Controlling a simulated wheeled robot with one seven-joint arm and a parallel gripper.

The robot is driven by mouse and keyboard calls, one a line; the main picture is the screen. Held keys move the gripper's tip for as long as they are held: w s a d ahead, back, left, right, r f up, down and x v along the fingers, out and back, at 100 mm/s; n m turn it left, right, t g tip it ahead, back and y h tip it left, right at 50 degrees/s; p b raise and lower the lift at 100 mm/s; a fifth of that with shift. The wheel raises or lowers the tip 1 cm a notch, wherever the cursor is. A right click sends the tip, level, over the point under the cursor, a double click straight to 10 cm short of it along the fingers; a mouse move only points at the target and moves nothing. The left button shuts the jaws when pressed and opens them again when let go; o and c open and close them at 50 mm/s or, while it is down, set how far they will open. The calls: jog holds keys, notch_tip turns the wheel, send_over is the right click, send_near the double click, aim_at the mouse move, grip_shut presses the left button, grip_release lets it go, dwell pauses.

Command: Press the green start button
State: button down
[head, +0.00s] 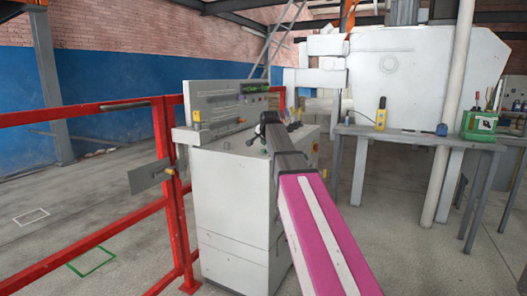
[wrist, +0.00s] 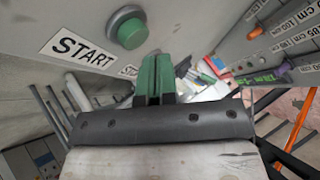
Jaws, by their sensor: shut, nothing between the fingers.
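The green start button (wrist: 129,33) sits in a grey round collar on a pale panel, at the top of the wrist view. A white label reading START (wrist: 78,50) is to its left. My gripper (wrist: 155,60) has green fingers, shut together with nothing between them. Its fingertips appear just below and right of the button in the picture, with a gap; the depth between them is hard to judge. In the head view my arm reaches to the top of the white control cabinet (head: 235,225), and I cannot make out the button there.
A scale plate with cm marks (wrist: 285,40) stands at the right in the wrist view. Red railing (head: 165,170) runs left of the cabinet. A grey table (head: 420,138) with a yellow handset (head: 381,115) and a green box (head: 479,124) stands to the right.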

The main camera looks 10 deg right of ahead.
aim_at(264, 150)
jog(key=shift+f, duration=0.4)
jog(key=shift+f, duration=0.45)
dwell(0.9)
jog(key=shift+r, duration=0.85)
jog(key=shift+r, duration=0.15)
jog(key=shift+r, duration=2.4)
